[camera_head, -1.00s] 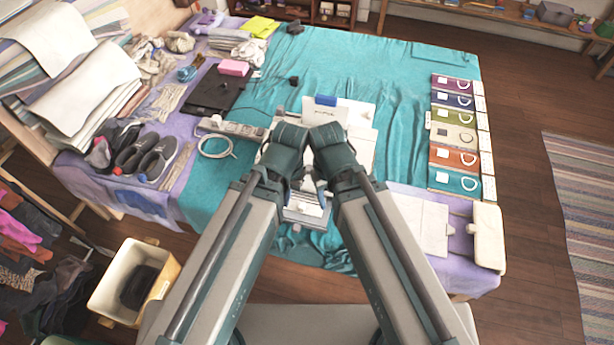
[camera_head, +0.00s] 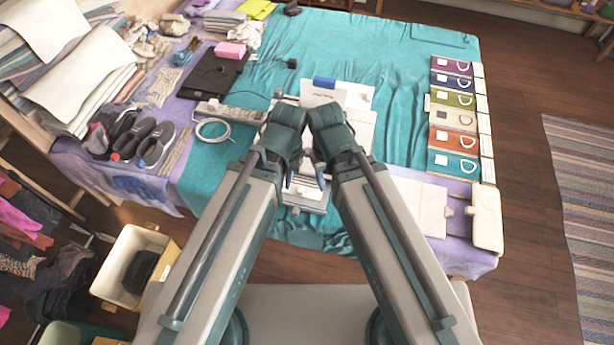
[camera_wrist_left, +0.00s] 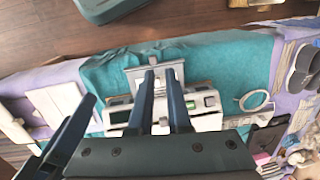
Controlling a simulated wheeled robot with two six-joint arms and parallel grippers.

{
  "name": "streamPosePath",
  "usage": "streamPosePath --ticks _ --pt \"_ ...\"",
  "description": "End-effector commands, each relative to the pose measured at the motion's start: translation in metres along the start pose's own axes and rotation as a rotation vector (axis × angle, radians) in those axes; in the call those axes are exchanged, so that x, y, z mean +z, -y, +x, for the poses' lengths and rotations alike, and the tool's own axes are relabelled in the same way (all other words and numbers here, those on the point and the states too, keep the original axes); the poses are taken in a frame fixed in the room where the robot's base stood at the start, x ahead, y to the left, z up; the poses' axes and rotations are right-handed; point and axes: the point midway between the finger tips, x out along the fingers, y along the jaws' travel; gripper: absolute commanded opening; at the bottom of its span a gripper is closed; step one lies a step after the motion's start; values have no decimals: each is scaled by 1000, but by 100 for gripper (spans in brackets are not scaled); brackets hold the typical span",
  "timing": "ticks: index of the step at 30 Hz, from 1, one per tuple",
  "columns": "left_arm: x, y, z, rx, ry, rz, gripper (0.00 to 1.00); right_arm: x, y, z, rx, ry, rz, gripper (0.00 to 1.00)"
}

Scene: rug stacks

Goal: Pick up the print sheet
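A pale device with a light plate at its front edge (camera_head: 305,196) sits on the teal cloth, mostly hidden under my wrists. In the left wrist view the device (camera_wrist_left: 207,102) shows a small green display, and the plate (camera_wrist_left: 133,77) sticks out past it. I cannot tell whether this plate holds the print sheet. A white sheet (camera_head: 350,94) with a blue block lies behind the device. My left gripper (camera_wrist_left: 162,75) has two fingers apart above the device, with nothing seen between them. My right gripper (camera_head: 318,178) is close beside it; its fingers are mostly hidden.
Colored cards (camera_head: 453,115) line the table's right side. A white board (camera_head: 420,207) lies front right. A coiled white cable (camera_head: 213,131), shoes (camera_head: 150,145) and a black panel (camera_head: 213,84) lie left. A cream bin (camera_head: 130,268) stands on the floor.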

Motion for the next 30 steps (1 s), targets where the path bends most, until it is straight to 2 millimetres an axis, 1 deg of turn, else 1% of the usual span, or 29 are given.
streamPosePath --ticks 1,2,3,5,6,8,9,14,15,16,18,21,24,30 --pt "-5 0 8 3 -2 -36 27 0 1 8 0 0 0 50" --pt "-9 0 12 6 -4 -71 32 -1 1 12 0 0 0 50" --pt "-16 1 20 11 -7 -134 40 -1 2 20 0 0 0 50" --pt "-28 2 34 23 -11 -262 50 -2 3 35 0 0 0 50" --pt "-37 3 45 32 -13 -364 58 -3 4 45 0 0 0 50" --pt "-51 6 60 47 -16 -529 68 -4 6 61 0 0 0 50" --pt "-61 8 70 58 -17 -640 72 -4 7 71 0 0 0 50" --pt "-95 16 106 103 -11 -1076 72 -6 10 107 0 0 -1 50" --pt "-102 16 109 113 -6 -1169 72 -6 10 110 0 0 -1 50" --pt "-105 10 103 114 -2 -1221 72 -6 10 105 0 0 -1 50" --pt "-113 2 103 115 9 -1341 72 -6 10 107 0 0 -1 50" --pt "-120 -6 105 117 21 -1477 72 -6 10 110 0 0 -1 50" --pt "-125 -12 106 118 29 -1564 72 -6 11 111 0 0 -1 50" --pt "-127 -15 106 119 34 -1622 72 -7 11 112 0 0 -1 50"
